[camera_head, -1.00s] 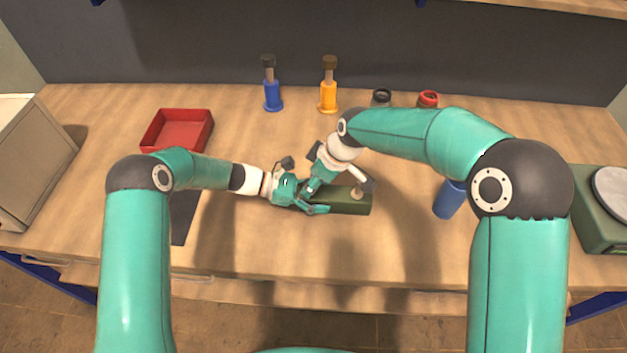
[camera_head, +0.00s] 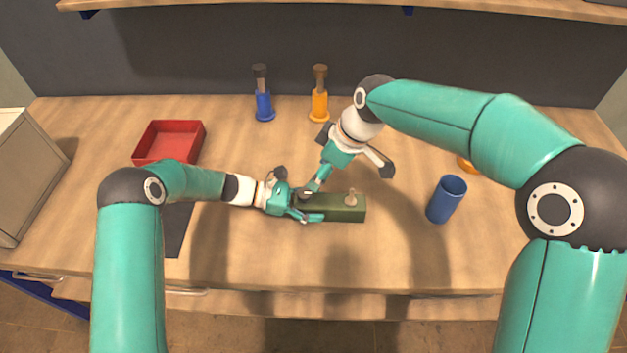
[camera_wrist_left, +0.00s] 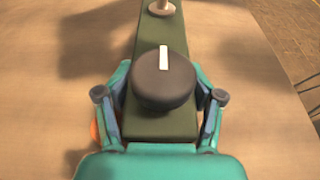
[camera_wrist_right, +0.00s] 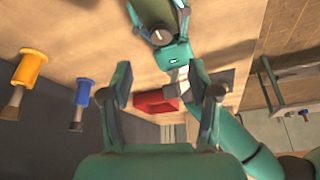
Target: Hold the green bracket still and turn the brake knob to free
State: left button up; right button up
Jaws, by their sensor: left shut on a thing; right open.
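The green bracket (camera_head: 343,213) is a long block lying on the table, with a pale peg (camera_head: 351,199) near its right end. My left gripper (camera_head: 308,207) is shut on it from the left; in the left wrist view its fingers press both sides. The brake knob (camera_wrist_left: 163,85) is a dark round cap on top of the bracket, between those fingers. Its white mark points along the bracket toward the peg. My right gripper (camera_wrist_right: 167,90) is open and empty. In the right wrist view the knob (camera_wrist_right: 160,37) lies beyond its fingertips, apart from them.
A red tray (camera_head: 139,158) stands at the left, a dark mat (camera_head: 176,232) in front of it. Blue (camera_head: 264,103) and yellow (camera_head: 319,103) handled tools stand at the back. A blue cup (camera_head: 446,200) stands to the right. A grey box (camera_head: 28,175) is at the left edge.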

jog(key=v, duration=0.2)
jog(key=shift+d+r, duration=0.1)
jog(key=shift+r, duration=0.1)
pick_arm(q)
jog(key=o, duration=1.1)
jog(key=shift+c, duration=0.2)
